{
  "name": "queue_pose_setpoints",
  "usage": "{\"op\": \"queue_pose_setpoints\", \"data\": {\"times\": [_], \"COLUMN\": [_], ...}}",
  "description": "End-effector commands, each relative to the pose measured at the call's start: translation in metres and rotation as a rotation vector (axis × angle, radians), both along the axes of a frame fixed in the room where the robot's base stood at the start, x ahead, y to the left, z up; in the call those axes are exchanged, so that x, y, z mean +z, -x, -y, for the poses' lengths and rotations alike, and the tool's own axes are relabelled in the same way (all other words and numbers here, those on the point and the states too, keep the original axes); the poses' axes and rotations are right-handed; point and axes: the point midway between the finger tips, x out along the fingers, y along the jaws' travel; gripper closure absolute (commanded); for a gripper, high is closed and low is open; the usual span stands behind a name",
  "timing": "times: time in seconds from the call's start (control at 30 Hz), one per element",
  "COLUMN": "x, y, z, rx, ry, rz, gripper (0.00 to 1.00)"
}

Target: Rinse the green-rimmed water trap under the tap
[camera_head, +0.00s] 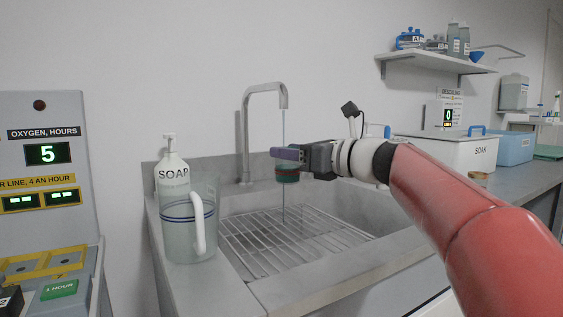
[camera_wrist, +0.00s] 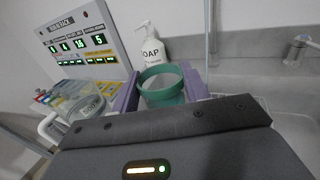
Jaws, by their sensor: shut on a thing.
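In the wrist view the trap's green rim (camera_wrist: 161,71) faces the camera between my two purple fingers (camera_wrist: 160,92). The tap (camera_head: 264,90) stands behind the sink, and a thin stream of water (camera_head: 284,125) comes down from its spout to the trap. A thin stream also shows below the trap, reaching the rack.
A wire rack (camera_head: 265,245) covers the sink floor. A soap bottle (camera_head: 172,172) and a clear jug (camera_head: 186,225) stand at the sink's left. A panel (camera_head: 45,120) is at the far left. A white SOAK box (camera_head: 460,153) and blue bin (camera_head: 513,148) sit right, beyond my arm.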

Motion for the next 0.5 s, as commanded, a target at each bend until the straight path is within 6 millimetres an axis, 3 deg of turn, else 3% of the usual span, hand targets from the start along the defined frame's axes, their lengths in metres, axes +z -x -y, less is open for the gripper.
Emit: {"op": "queue_pose_setpoints", "data": {"times": [0.27, 0.5], "x": [0.003, 0.017], "y": [0.002, 0.019], "z": [0.000, 0.004], "rx": [0.000, 0.000], "ry": [0.000, 0.000], "rz": [0.001, 0.002], "gripper": [0.80, 0.80]}}
